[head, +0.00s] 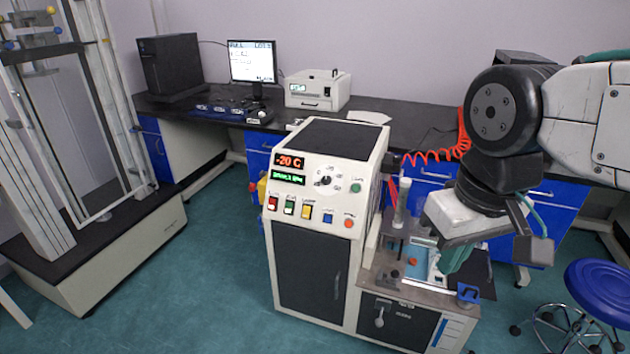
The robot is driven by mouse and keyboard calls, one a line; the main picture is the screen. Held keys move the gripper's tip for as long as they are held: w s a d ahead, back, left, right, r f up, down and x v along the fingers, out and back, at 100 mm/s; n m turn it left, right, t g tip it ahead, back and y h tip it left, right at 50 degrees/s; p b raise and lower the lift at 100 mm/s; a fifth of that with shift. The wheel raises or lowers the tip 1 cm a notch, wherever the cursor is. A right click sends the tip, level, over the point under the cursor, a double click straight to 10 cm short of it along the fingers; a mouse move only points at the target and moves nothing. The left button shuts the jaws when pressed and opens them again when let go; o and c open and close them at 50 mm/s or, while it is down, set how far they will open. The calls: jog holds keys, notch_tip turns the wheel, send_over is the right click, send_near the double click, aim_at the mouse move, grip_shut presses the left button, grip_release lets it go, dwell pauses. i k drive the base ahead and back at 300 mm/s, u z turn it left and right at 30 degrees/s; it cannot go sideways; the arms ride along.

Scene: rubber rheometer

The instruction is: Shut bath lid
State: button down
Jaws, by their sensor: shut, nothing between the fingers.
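The bath (400,284) is the low unit with a metal top joined to the right side of the control cabinet. An opening in its top shows a pale interior (420,258), partly covered by my arm. I cannot clearly make out the lid; its position is hidden or too small to tell. A blue handle-like part (467,293) sits at the front right corner of the top. My gripper (447,270) points down over the right part of the bath top, its teal fingers shut and empty. I cannot tell whether they touch anything.
The control cabinet (315,215) stands left of the bath and reads -20 C. A clear upright cylinder (402,202) rises at the back of the bath. A blue stool (598,290) stands at right, a tall frame machine (90,130) at left. The floor between cabinet and machine is free.

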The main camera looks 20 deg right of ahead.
aim_at(476, 270)
jog(key=z, duration=1.95)
jog(key=i, duration=1.05)
jog(key=u, duration=0.2)
